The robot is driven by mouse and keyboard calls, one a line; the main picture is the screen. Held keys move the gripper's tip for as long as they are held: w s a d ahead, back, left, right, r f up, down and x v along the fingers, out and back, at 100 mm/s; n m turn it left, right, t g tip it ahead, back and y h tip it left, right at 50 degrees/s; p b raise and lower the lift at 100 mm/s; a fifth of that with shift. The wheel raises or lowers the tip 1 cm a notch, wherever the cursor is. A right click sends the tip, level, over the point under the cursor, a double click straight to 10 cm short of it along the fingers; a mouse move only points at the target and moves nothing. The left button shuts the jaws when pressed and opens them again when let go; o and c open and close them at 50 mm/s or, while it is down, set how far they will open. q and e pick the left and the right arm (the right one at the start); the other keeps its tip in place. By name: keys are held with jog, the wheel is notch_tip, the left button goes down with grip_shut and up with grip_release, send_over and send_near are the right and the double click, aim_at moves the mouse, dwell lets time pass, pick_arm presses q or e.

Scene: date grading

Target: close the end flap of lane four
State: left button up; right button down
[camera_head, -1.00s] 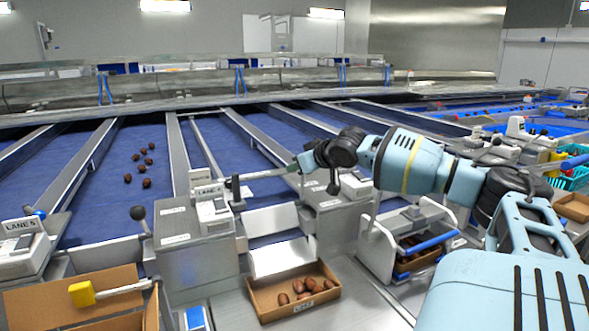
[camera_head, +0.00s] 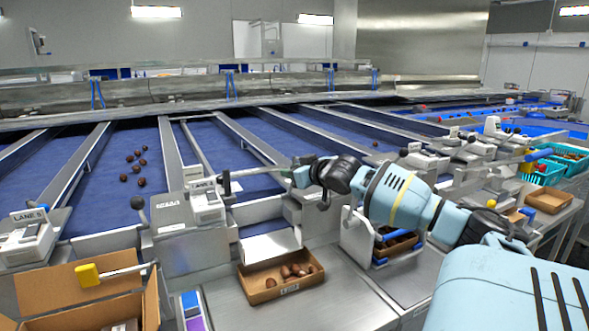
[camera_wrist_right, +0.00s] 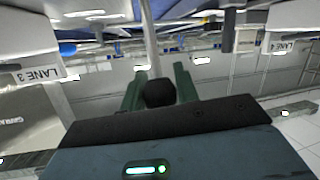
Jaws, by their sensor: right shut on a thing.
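My right gripper (camera_head: 295,173) reaches in from the right, near the centre of the head view. In the right wrist view its green fingers (camera_wrist_right: 160,88) are shut on a black knob (camera_wrist_right: 160,94) at the end of a pale rod (camera_wrist_right: 148,40). In the head view this lever rod (camera_head: 255,172) runs almost level from the grey end unit (camera_head: 183,238) to the gripper. The pale end flap (camera_head: 270,243) right of that unit slopes down towards a cardboard box of dates (camera_head: 248,280). My left gripper is not in view.
The lane five label (camera_head: 28,215) stands at far left, near another black-knobbed lever (camera_head: 138,203). Several dates (camera_head: 133,168) lie on the blue belt. A metal shelf (camera_head: 335,290) is bare right of the box.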

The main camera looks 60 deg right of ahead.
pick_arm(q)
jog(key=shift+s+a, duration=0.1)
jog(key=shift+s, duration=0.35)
pick_arm(e)
jog(key=shift+s+a, duration=0.15)
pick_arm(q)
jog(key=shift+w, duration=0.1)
pick_arm(e)
jog(key=c, duration=1.4)
grip_release()
jog(key=o, duration=0.3)
jog(key=shift+s+a+r, duration=0.1)
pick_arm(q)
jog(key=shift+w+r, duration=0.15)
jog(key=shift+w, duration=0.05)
pick_arm(e)
jog(key=shift+o, duration=0.2)
